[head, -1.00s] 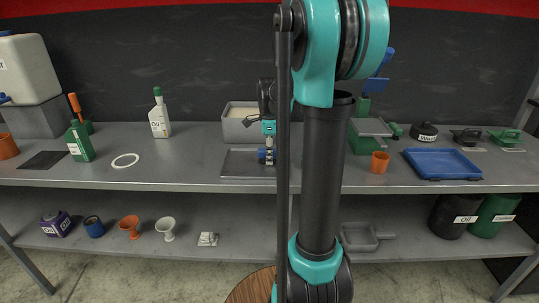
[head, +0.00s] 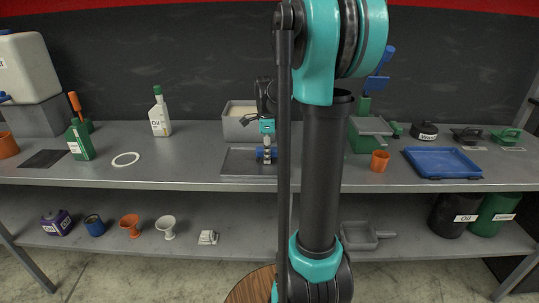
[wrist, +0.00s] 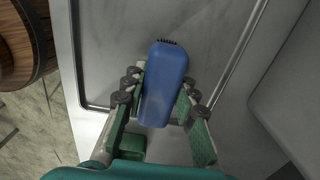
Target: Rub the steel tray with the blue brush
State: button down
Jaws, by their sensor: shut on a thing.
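The steel tray (head: 238,164) lies flat on the upper shelf, left of my arm in the head view. It fills much of the wrist view (wrist: 115,35) under my gripper. The blue brush (head: 264,157) is over the tray's right part in the head view. In the wrist view the brush (wrist: 165,88) lies between my fingers, with dark bristles showing at its far end. My gripper (wrist: 160,92) is shut on the brush. I cannot tell whether the bristles touch the tray. My arm hides the tray's right end in the head view.
A grey bin (head: 240,124) stands behind the tray. A white oil bottle (head: 160,116) and a white ring (head: 126,160) are to the left. An orange cup (head: 379,163) and a blue tray (head: 441,163) are to the right. Bare shelf lies between the ring and the steel tray.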

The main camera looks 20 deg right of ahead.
aim_at(257, 154)
jog(key=shift+w+a+f, duration=0.1)
jog(key=shift+w+a, duration=0.2)
jog(key=shift+a, duration=0.65)
jog(key=shift+w+a, duration=0.3)
jog(key=shift+a, duration=0.65)
jog(key=shift+r, duration=3.5)
